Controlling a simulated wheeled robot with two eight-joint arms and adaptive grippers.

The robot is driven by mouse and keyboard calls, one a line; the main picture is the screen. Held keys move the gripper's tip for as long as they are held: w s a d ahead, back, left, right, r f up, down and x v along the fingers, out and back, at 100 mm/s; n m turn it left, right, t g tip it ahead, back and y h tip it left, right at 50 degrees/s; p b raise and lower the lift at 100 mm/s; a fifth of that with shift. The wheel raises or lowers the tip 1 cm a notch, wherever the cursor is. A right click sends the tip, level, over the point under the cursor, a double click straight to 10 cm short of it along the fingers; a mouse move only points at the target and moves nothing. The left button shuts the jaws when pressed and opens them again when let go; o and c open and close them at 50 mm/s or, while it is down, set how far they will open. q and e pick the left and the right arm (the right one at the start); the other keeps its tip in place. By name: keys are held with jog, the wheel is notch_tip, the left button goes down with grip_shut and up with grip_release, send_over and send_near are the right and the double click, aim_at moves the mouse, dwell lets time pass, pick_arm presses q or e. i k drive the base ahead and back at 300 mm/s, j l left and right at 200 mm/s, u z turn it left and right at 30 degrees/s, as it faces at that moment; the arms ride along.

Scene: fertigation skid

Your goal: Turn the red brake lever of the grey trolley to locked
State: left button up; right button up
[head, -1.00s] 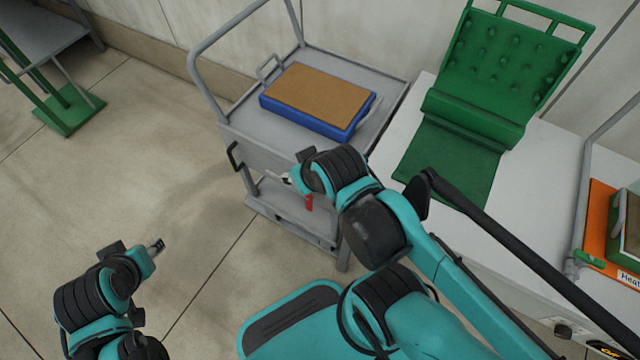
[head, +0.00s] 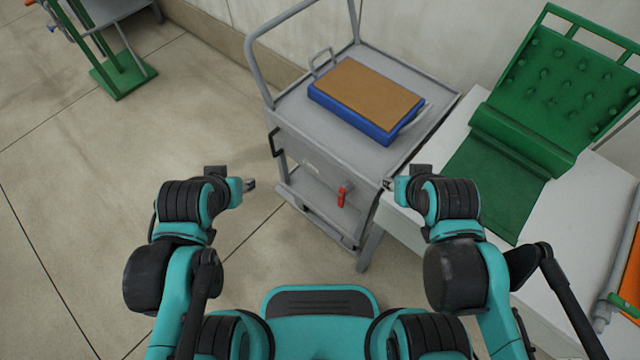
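The grey trolley (head: 318,153) stands ahead of me in the head view. Its red brake lever (head: 342,196) hangs on the near side, below the top deck, pointing roughly downward. My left gripper (head: 250,185) is left of the trolley, apart from it. My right gripper (head: 388,184) is a little right of the lever and not touching it. The gripper fingers are small here, and I cannot tell whether either is open or shut. Nothing shows held in either one.
A blue tray with a brown top (head: 365,95) lies on the trolley's deck. A white table (head: 582,205) with a green ribbed seat-like piece (head: 500,150) stands on the right. A green-footed stand (head: 122,80) is at the back left. The floor on the left is clear.

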aim_at(347, 188)
jog(key=k+u, duration=0.15)
jog(key=k, duration=0.35)
jog(key=k+j+u, duration=0.2)
jog(key=k, duration=0.3)
